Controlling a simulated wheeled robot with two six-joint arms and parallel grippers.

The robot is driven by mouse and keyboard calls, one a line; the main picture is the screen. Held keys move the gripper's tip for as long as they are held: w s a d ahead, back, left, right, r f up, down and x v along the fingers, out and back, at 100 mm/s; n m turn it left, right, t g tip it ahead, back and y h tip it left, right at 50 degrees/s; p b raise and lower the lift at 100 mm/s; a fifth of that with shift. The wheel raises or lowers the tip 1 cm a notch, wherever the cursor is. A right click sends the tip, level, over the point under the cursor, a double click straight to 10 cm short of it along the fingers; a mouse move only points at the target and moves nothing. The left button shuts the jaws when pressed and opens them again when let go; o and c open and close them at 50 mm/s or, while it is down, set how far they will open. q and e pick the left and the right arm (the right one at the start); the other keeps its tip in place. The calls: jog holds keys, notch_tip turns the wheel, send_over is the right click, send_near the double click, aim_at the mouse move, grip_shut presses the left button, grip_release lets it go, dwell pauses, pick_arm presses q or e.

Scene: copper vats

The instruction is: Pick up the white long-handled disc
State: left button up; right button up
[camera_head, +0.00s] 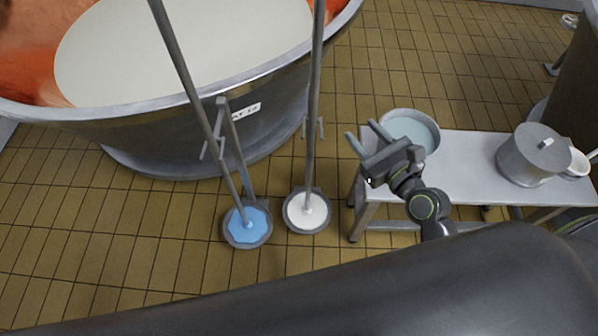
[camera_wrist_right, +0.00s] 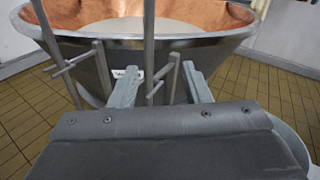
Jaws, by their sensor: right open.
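The white long-handled disc (camera_head: 306,211) stands in a grey round holder on the floor, its long grey handle (camera_head: 314,100) rising upright past the vat rim. A blue long-handled disc (camera_head: 247,227) stands in a similar holder to its left, its handle leaning. My right gripper (camera_head: 362,136) is open and empty, to the right of the white disc's handle and apart from it. In the right wrist view the open fingers (camera_wrist_right: 161,88) point toward the vat, and a grey upright handle (camera_wrist_right: 148,50) shows beyond them. The left gripper is not in view.
A large copper vat (camera_head: 205,120) with pale liquid fills the upper left. Tiled floor (camera_head: 120,240) is clear at lower left.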

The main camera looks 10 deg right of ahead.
aim_at(318, 78)
jog(key=shift+m+t+y, duration=0.3)
jog(key=shift+m+y, duration=0.1)
jog(key=shift+m, duration=0.2)
jog(key=r+x, duration=0.1)
jog(key=x, duration=0.5)
jog(key=a+r+x, duration=0.1)
jog(key=x, duration=0.5)
jog(key=r+x, duration=0.1)
jog(key=x, duration=0.5)
jog(key=shift+s+a+r, duration=0.1)
jog(key=shift+s+a, duration=0.1)
jog(key=shift+s, duration=0.1)
jog(key=shift+c, duration=0.4)
grip_shut()
jog(key=shift+r, duration=0.2)
